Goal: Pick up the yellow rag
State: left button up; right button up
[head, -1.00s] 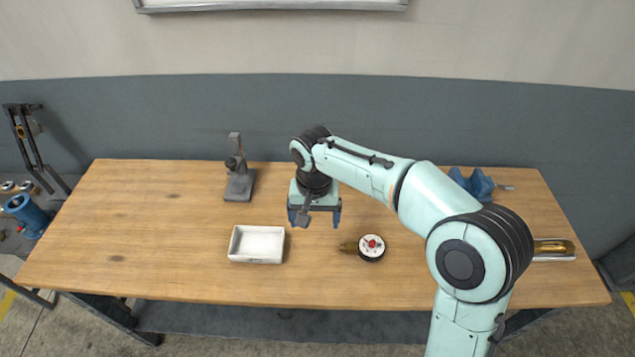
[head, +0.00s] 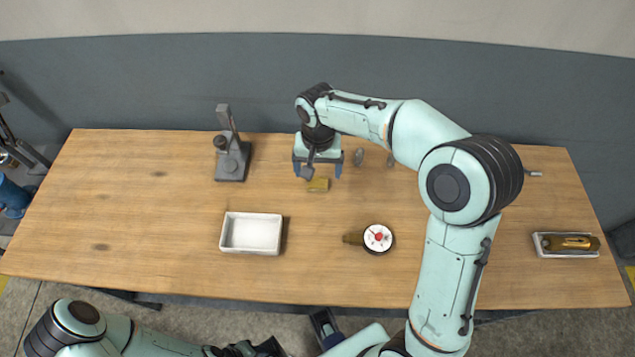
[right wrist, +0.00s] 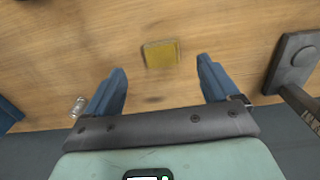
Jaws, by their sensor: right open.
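The yellow rag (head: 318,185) is a small flat square on the wooden table, towards the back. It also shows whole in the right wrist view (right wrist: 161,54). My right gripper (head: 318,172) is open and empty, its two blue fingers spread apart. In the head view it is over the back of the table, just behind the rag. In the right wrist view the rag is beyond the fingertips, centred between them and apart from both. My left arm comes in at the bottom left of the head view; its jaws cannot be made out clearly.
A grey stand (head: 231,158) is to the left and a white tray (head: 222,236) nearer the front. A round dial gauge (head: 378,238) lies front right of the rag. A tray with a brass item (head: 567,243) is far right. The table's left part is clear.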

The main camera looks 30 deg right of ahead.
aim_at(317, 183)
jog(key=f, duration=0.7)
jog(key=shift+w+d+f, duration=0.15)
jog(key=shift+w, duration=0.2)
jog(key=c, duration=1.1)
